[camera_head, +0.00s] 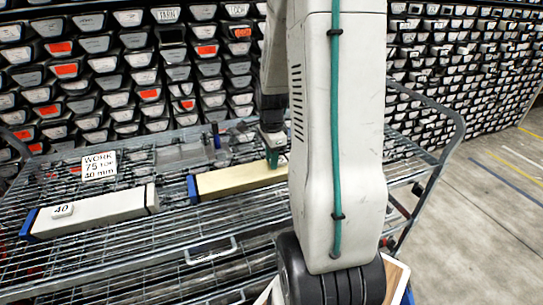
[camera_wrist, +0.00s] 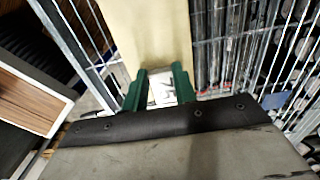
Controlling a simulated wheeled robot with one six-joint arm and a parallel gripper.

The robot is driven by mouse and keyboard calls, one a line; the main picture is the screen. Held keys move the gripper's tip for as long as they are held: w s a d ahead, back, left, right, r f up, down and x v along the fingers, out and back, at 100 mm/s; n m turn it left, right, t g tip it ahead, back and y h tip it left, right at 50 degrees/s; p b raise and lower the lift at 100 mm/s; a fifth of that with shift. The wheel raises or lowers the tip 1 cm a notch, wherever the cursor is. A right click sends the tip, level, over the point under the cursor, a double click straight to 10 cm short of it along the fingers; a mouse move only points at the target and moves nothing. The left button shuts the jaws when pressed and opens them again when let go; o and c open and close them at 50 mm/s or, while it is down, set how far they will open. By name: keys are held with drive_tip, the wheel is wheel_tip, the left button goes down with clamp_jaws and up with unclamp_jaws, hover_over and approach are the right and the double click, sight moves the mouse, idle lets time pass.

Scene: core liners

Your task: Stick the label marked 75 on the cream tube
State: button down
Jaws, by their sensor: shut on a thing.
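The cream tube (camera_head: 236,180), with a blue cap at its left end, lies on the wire-grid trolley shelf. My arm hides its right end in the head view. My gripper (camera_head: 273,158), with green fingers, is over the tube's right part. In the wrist view the gripper (camera_wrist: 161,87) is shut on a small white label (camera_wrist: 162,94) with dark marks too blurred to read surely. The cream tube (camera_wrist: 147,35) runs just beyond the fingertips. I cannot tell whether the label touches it.
A pale grey tube (camera_head: 105,211) with a blue left cap bears a label marked 40 (camera_head: 62,210). A sign (camera_head: 99,165) reads "WORK 75 FOR 40 mm". Clear plastic holders (camera_head: 190,152) stand behind the tubes. Racked boxes fill the back; floor is clear at right.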

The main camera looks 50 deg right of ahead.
drive_tip(key=shift+f, duration=0.2)
drive_tip(key=c, duration=0.6)
unclamp_jaws()
drive_tip(key=shift+o, duration=0.2)
drive_tip(key=shift+r, duration=0.1)
drive_tip(key=shift+r, duration=3.4)
